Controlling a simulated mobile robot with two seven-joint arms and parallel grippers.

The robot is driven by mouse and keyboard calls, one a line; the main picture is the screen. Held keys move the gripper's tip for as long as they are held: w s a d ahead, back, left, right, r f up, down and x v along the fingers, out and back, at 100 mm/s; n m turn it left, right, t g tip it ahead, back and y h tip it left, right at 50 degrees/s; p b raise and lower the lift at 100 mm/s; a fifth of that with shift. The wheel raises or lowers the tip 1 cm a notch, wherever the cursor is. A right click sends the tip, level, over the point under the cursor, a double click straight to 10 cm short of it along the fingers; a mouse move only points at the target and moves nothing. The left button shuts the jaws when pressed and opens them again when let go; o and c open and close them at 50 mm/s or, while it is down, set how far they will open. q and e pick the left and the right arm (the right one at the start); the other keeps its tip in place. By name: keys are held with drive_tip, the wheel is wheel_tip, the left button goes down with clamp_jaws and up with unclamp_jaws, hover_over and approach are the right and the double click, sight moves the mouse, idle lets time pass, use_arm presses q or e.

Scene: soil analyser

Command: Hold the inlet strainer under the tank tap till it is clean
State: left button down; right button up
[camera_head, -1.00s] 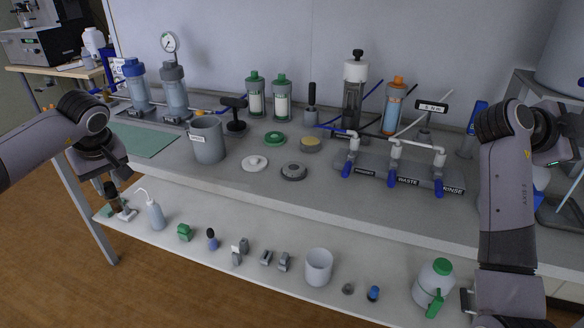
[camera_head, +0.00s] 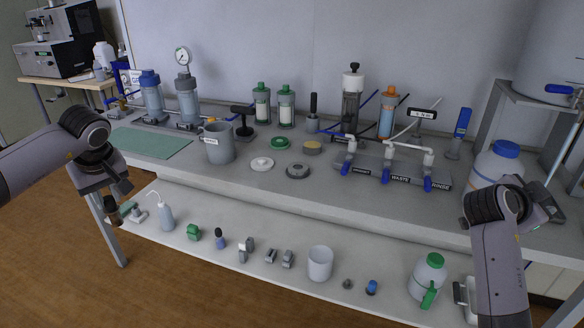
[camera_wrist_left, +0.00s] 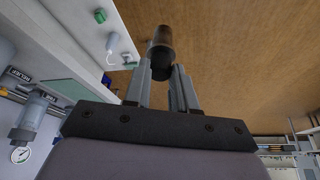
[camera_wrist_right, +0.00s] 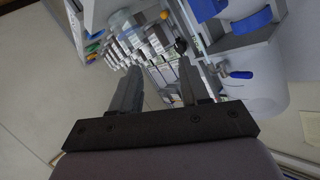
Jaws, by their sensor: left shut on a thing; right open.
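My left gripper (camera_head: 110,195) is shut on a small brown cylinder with a dark end (camera_wrist_left: 161,47), which looks like the inlet strainer. It is held beyond the bench's left end, above the floor. The cylinder also shows in the head view (camera_head: 114,214); its surface is too small to judge. The large white tank (camera_head: 555,45) stands on a raised shelf at the far right, with a blue tap (camera_head: 559,89) low on its side. My right gripper (camera_wrist_right: 155,85) is open and empty, near the bench's right end. A white container with a blue tap (camera_wrist_right: 240,75) shows beside it.
A white carboy with a blue cap (camera_head: 497,165) stands below the tank shelf. The bench top (camera_head: 230,185) holds a grey mug (camera_head: 219,147), filter housings and a valve manifold (camera_head: 385,165). Bottles and small parts stand on the lower shelf (camera_head: 215,270). Open floor lies left and in front.

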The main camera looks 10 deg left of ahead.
drive_tip(key=shift+s+a+f+n+t+y, duration=0.15)
drive_tip(key=shift+f+n, duration=0.15)
drive_tip(key=shift+f, duration=0.2)
drive_tip(key=shift+s+a+f+n+t+y, duration=0.1)
drive_tip(key=shift+s+f+n+t+y, duration=0.15)
drive_tip(key=shift+f, duration=0.2)
drive_tip(key=shift+s+a+f+n+t+y, duration=0.1)
drive_tip(key=shift+a+f+n, duration=0.05)
drive_tip(key=shift+f+n, duration=0.3)
drive_tip(key=shift+f, duration=0.1)
